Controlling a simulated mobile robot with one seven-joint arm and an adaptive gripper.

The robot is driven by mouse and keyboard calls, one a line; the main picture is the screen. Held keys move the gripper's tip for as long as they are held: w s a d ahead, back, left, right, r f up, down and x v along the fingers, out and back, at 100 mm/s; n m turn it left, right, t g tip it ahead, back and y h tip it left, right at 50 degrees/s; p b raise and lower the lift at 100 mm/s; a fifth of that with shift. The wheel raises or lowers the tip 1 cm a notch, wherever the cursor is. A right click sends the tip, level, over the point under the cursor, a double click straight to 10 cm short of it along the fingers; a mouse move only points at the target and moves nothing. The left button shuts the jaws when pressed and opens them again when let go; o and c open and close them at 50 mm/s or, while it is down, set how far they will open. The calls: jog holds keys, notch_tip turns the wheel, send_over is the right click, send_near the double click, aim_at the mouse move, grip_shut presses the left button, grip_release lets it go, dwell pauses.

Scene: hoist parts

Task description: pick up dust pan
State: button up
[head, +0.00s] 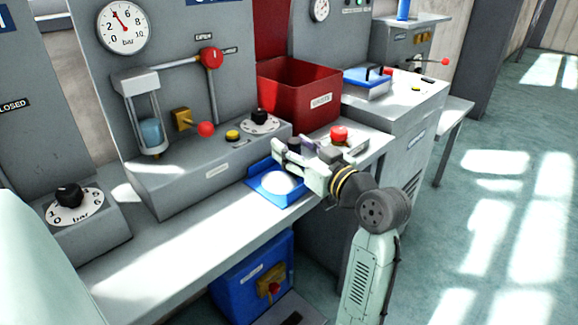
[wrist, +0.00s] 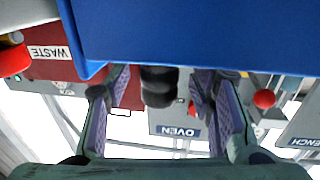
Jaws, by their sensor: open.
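The blue dust pan (head: 263,188) lies near the front edge of the grey bench, with a rounded white area showing on it. My gripper (head: 296,160) is just above and to the right of it, partly hiding it. In the wrist view a large blue surface of the dust pan (wrist: 200,35) fills the top. A short black grip, likely its handle (wrist: 158,86), sits between my two open fingers (wrist: 158,100). There are gaps on both sides, and neither finger appears to touch it.
A red waste bin (head: 300,95) stands behind my gripper. A red button (head: 339,133) is close by on the bench. A grey control box with a dial (head: 260,123) and red-knobbed lever (head: 206,129) stands at left. A blue box (head: 245,275) is below. Open floor is at right.

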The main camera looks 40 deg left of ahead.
grip_shut()
dwell(0.7)
